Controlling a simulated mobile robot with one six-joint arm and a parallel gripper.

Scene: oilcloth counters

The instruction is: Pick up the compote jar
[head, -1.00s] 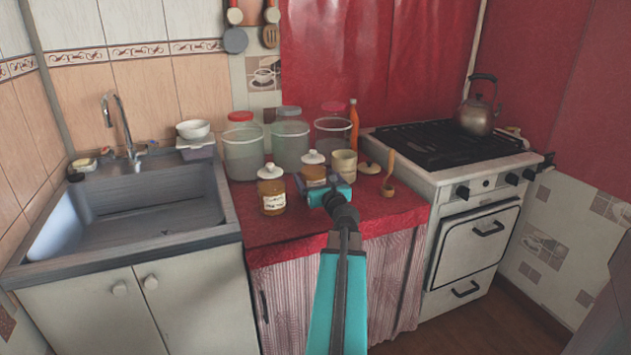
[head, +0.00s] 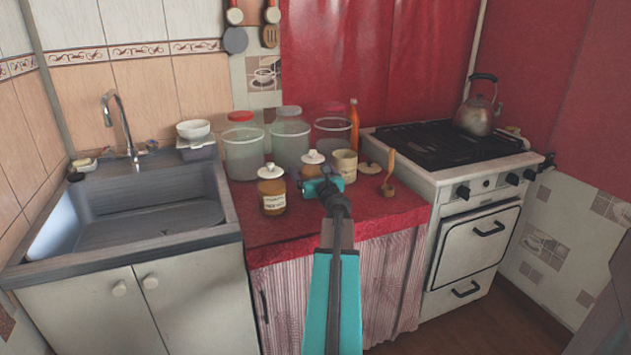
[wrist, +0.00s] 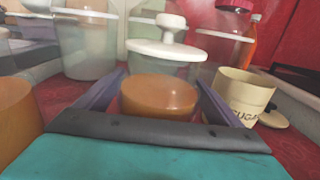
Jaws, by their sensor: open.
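Two glass jars with amber contents and white knobbed lids stand on the red counter (head: 345,210); I cannot tell from the labels which is the compote jar. The rear jar (head: 311,172) is partly hidden behind my gripper (head: 320,186) in the head view. In the wrist view this jar (wrist: 160,95) stands upright between the two fingers of my open gripper (wrist: 158,80), with gaps visible on both sides. The other jar (head: 272,192), with a pale label, stands to the left, and its amber side (wrist: 14,112) shows at the wrist view's left edge.
A beige sugar pot (head: 344,165) stands close on the right, with a round lid (head: 370,168) and a wooden ladle (head: 388,180) beyond. Several large clear containers (head: 290,143) and an orange bottle (head: 355,115) stand behind. The sink is left, the stove right.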

